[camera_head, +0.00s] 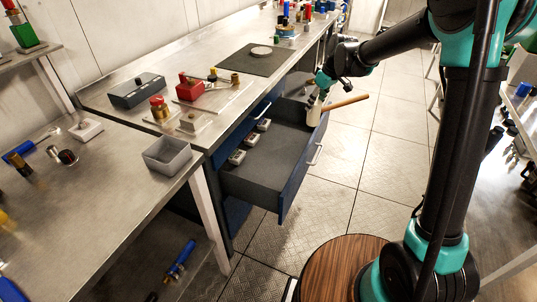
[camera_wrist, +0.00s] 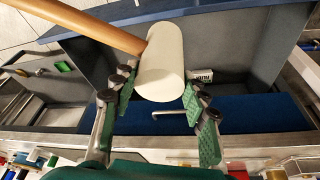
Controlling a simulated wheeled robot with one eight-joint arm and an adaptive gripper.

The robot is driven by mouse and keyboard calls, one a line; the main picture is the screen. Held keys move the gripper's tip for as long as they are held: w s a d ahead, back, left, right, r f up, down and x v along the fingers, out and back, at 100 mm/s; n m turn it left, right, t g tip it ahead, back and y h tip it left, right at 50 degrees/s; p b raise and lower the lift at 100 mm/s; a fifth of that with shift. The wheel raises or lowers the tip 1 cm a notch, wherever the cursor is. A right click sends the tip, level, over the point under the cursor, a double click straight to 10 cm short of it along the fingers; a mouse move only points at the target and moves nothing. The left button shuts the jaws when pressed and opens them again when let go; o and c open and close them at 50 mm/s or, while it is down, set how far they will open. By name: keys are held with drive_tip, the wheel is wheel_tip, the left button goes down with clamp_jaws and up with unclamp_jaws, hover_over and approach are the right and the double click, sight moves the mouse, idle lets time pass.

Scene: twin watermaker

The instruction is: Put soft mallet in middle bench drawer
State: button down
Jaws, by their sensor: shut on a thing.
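The soft mallet has a white cylindrical head (camera_head: 314,115) and a wooden handle (camera_head: 347,102). My gripper (camera_head: 320,97) is shut on the head, which shows between the green finger pads (camera_wrist: 160,84) in the wrist view. The handle sticks out to the right in the head view, past the drawer front. The mallet is at the far end of a pulled-out bench drawer (camera_head: 270,170), near its front panel; its exact height over the drawer is unclear. The drawer has a grey floor and a blue front with a pale handle.
The bench top (camera_head: 215,125) holds a red box (camera_head: 190,88), a dark grey case (camera_head: 137,92) and a black mat (camera_head: 250,60). An open grey bin (camera_head: 167,155) stands on the nearer table. The tiled floor (camera_head: 380,150) right of the drawer is clear.

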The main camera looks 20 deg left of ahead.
drive_tip(key=s+a+f+n+g, duration=0.2)
drive_tip(key=s+a+f+n, duration=0.35)
drive_tip(key=s+a, duration=0.6)
wheel_tip(320, 180, down, 19)
drive_tip(key=shift+w+a+f+y, duration=0.2)
drive_tip(key=shift+w+a+y, duration=0.1)
drive_tip(key=shift+y, duration=0.1)
drive_tip(key=shift+f, duration=0.15)
drive_tip(key=c, duration=0.8)
unclamp_jaws()
drive_tip(key=v, duration=1.2)
drive_tip(key=shift+s, duration=0.1)
